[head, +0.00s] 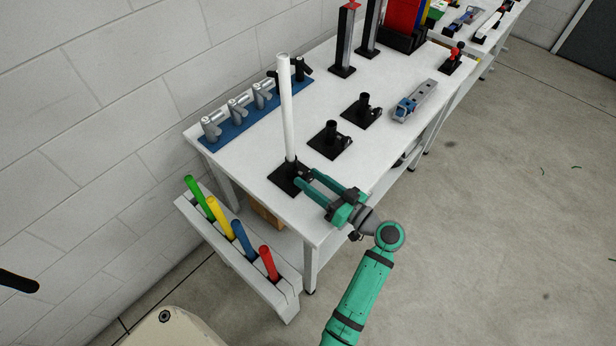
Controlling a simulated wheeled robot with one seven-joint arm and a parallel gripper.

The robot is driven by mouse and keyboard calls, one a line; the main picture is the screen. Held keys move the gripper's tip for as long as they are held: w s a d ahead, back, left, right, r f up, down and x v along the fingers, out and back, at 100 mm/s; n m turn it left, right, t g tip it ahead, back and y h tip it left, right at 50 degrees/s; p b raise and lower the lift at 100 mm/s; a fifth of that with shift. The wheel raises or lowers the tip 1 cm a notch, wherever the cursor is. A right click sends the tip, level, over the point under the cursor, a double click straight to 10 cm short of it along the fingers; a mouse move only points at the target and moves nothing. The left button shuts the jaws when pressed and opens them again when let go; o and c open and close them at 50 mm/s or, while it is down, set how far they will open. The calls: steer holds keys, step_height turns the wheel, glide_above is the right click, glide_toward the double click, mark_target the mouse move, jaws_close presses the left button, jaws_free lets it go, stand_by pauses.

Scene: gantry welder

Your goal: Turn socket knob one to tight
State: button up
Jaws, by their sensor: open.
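The nearest black socket (283,181) sits on its square base near the front of the white table, with a tall white pole (287,110) standing upright in it. I take this as socket one. Its small black knob is on the right side of the socket, largely hidden at my fingertips, so its setting cannot be read. My green gripper (306,178) reaches in low over the table from the right. Its two fingers are apart, on either side of the knob area. I cannot tell whether they touch the knob.
Two empty black sockets (329,141) (362,111) stand farther back. Grey fittings on a blue strip (226,129) line the wall side. A white rack (243,262) with coloured rods stands at the table's near end. A blue-grey device (415,101) lies right.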

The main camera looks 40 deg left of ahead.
steer(key=d, duration=0.9)
steer(key=shift+s, duration=0.25)
steer(key=shift+s+a, duration=0.1)
steer(key=d+n, duration=0.1)
steer(key=n, duration=0.1)
steer(key=d+n, duration=0.1)
steer(key=n, duration=0.2)
steer(key=shift+s+d+n, duration=0.1)
steer(key=shift+n, duration=0.2)
steer(key=shift+a, duration=0.35)
steer(key=a, duration=1)
steer(key=shift+w, duration=0.4)
steer(key=shift+d, duration=0.1)
steer(key=c, duration=1.1)
steer(key=shift+o, duration=0.2)
